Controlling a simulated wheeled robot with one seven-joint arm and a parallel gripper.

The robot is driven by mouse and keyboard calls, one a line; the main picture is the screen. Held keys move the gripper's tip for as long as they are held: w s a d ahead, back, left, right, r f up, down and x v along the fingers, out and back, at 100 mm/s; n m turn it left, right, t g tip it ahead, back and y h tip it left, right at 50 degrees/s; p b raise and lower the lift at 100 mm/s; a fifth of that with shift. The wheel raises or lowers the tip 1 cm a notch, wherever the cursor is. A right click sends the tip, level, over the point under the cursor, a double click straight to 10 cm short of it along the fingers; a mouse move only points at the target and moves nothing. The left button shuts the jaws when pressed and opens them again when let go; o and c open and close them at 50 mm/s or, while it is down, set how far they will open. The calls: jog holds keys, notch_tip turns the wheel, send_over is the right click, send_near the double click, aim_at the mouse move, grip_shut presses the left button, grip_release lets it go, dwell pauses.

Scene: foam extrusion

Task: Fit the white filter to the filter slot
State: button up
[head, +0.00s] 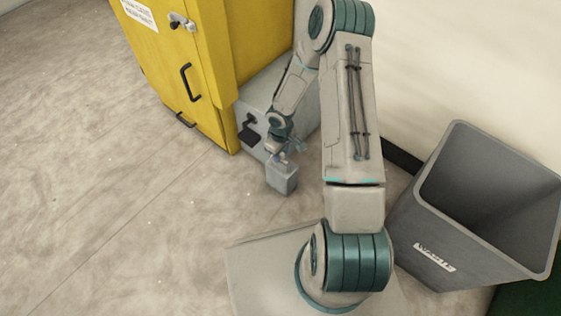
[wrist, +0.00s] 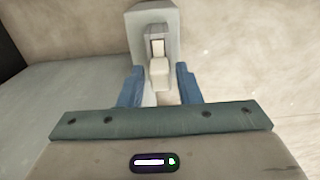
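The white filter is a pale grey-white block (head: 282,179) with a raised handle. In the wrist view the filter (wrist: 171,21) is ahead of my gripper, and its handle (wrist: 160,72) reaches back between the fingers. My gripper (wrist: 160,76) has blue fingers, one on each side of the handle, with a narrow gap showing on both sides. In the head view my gripper (head: 285,156) is directly above the filter. I cannot tell whether the filter touches the floor. A dark opening (head: 249,137) on the grey machine front may be the filter slot.
The grey machine housing (head: 262,92) adjoins a tall yellow cabinet (head: 190,60) with black handles. A grey waste bin (head: 450,230) stands at the right near the wall. The floor (head: 110,200) at left is clear.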

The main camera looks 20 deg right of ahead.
grip_shut()
jog(key=shift+r, duration=0.2)
jog(key=shift+r+p, duration=2.6)
jog(key=shift+r, duration=0.55)
